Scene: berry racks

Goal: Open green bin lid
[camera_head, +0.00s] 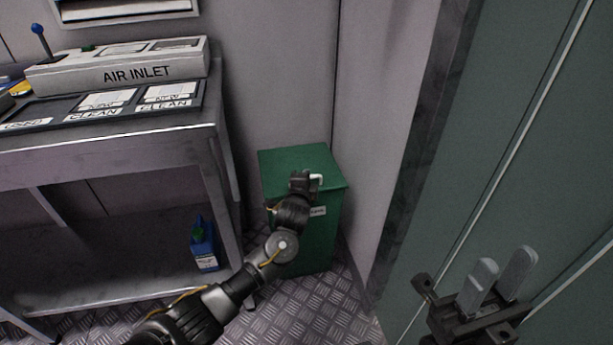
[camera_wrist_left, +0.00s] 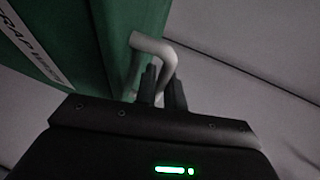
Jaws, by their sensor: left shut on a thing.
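A green bin (camera_head: 318,235) stands on the floor in the corner, its flat lid (camera_head: 293,160) down. A pale handle (camera_head: 316,181) sits at the lid's front right; it also shows in the left wrist view as a bent bar (camera_wrist_left: 154,44). My left gripper (camera_head: 307,180) is at the handle, its dark fingers (camera_wrist_left: 160,88) shut on it. The wrist partly hides the bin's front and its white label (camera_head: 318,211). My right gripper (camera_head: 497,281) is at the lower right, its two grey fingers apart with nothing between them, away from the bin.
A metal table (camera_head: 110,140) stands left of the bin, with an air inlet box (camera_head: 120,72) on top and a blue bottle (camera_head: 203,246) on its lower shelf. A wall is close on the bin's right. A green door-like panel (camera_head: 520,130) fills the right side.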

